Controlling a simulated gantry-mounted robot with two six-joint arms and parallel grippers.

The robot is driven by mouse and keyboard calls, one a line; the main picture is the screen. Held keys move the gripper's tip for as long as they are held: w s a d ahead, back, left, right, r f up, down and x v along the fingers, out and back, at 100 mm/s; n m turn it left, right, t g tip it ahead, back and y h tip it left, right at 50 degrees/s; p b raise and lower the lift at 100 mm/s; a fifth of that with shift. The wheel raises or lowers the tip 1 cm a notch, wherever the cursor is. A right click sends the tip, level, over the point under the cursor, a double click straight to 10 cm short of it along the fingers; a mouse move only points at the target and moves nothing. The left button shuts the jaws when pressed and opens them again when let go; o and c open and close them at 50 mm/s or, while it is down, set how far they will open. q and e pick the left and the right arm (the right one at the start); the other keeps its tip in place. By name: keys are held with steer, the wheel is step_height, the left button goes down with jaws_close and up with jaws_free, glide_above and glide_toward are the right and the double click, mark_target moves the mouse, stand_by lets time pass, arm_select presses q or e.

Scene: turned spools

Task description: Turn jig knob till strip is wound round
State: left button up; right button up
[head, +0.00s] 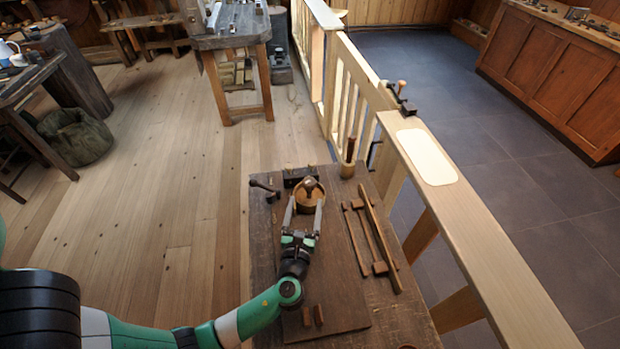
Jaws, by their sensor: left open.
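My left gripper (306,203) reaches in from the near side and is open, with one finger on each side of the jig. I cannot tell whether the fingers touch it. The gripper hides the jig's near lower part. My right gripper is not in view.
A dark clamp (264,188) sits left of the jig. A wooden cup with a handle (348,163) stands at the far right corner. A wooden clamp frame (371,240) lies to the right. Two small blocks (313,316) lie near the front. A railing (470,220) runs along the right.

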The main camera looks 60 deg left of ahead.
mark_target(310, 177)
arm_select(q)
steer(key=shift+w+a, duration=0.2)
steer(key=b+x, duration=0.3)
steer(key=x, duration=0.7)
steer(key=shift+w+a, duration=0.15)
steer(key=shift+a, duration=0.1)
steer(key=shift+w+a, duration=0.2)
steer(key=shift+a, duration=0.1)
jaws_close()
